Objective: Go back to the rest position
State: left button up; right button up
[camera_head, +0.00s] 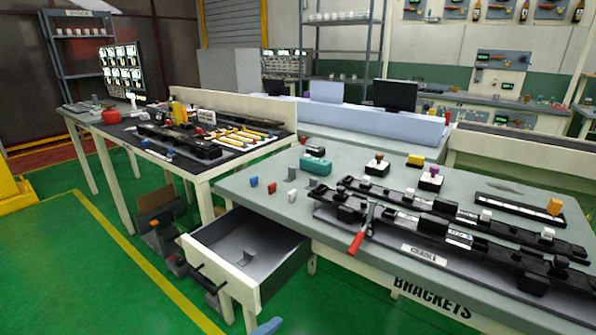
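Neither of my grippers shows in the head view. The brackets table (262,213) stands at the right, with the word BRACKETS on its front edge. Long black trim rails (420,232) with clips lie on the table.
A second table (205,172) with tools and a red round object (111,116) stands behind left. A brown box (155,199) and dark items are under it. Green floor (95,280) is free at front left. A small blue shape (268,326) cuts the bottom edge; I cannot tell what it is.

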pick_arm(q)
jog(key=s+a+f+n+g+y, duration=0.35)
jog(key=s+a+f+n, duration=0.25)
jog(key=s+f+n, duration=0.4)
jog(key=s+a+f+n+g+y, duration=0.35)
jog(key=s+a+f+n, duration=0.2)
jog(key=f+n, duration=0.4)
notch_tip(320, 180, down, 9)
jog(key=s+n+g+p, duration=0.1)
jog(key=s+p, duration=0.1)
jog(key=p, duration=0.3)
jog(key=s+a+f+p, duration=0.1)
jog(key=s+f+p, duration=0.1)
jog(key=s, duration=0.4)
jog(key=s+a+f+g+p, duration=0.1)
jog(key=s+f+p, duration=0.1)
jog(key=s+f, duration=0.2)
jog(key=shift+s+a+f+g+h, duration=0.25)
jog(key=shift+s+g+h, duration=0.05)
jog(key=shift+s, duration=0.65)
